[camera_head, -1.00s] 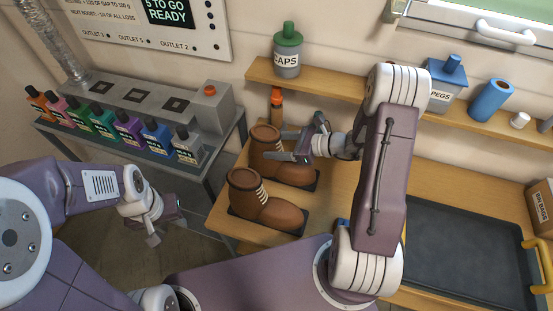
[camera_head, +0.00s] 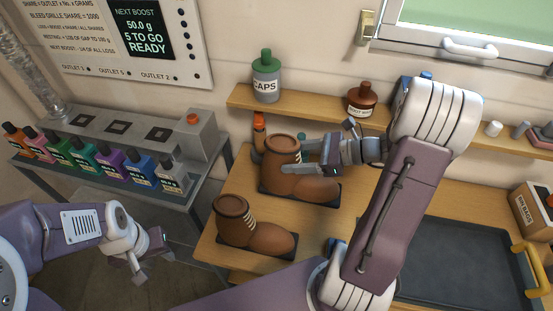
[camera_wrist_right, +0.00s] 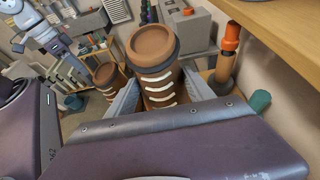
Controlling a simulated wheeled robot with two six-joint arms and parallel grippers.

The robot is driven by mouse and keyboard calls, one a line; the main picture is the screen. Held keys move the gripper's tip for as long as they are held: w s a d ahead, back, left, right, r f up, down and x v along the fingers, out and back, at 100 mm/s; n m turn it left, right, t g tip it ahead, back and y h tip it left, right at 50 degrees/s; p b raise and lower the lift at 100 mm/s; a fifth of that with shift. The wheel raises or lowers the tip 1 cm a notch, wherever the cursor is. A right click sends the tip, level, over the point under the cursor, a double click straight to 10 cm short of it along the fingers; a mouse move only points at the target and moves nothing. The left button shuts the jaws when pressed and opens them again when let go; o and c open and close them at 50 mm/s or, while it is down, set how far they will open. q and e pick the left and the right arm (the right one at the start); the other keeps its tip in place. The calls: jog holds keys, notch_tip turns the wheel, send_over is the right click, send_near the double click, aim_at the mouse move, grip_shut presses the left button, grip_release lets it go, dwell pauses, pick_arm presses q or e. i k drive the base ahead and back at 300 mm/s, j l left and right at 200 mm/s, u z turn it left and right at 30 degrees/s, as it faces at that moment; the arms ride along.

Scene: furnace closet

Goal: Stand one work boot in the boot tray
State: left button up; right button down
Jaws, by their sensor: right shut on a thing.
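Two brown work boots with pale laces stand upright on dark pads on the wooden bench. The far boot (camera_head: 284,148) is in my right gripper (camera_head: 292,158), whose fingers are shut on either side of its shaft. The right wrist view shows the same boot shaft (camera_wrist_right: 151,50) between the two fingers. The far boot appears to be still on its pad. The near boot (camera_head: 232,208) stands free; it also shows in the right wrist view (camera_wrist_right: 105,75). A wide dark tray (camera_head: 455,265) with a yellow handle lies at right, empty where visible. My left gripper (camera_head: 140,268) hangs low at left, away from the boots.
An orange-capped bottle (camera_head: 259,130) stands close behind the far boot. A shelf (camera_head: 310,113) above carries a CAPS jar (camera_head: 265,78) and a brown bottle (camera_head: 361,99). Coloured bottles line the grey stand (camera_head: 200,145) at left. A cardboard box (camera_head: 535,210) sits at far right.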

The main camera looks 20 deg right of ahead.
aim_at(447, 245)
jog(key=k+l, duration=0.2)
jog(key=l, duration=0.15)
jog(key=k+l, duration=0.15)
jog(key=l, duration=0.2)
jog(key=k+l, duration=0.2)
jog(key=l, duration=0.15)
jog(key=k+l, duration=0.2)
jog(key=l, duration=0.2)
jog(key=k+l+z, duration=0.1)
jog(key=l, duration=0.25)
jog(key=k, duration=0.1)
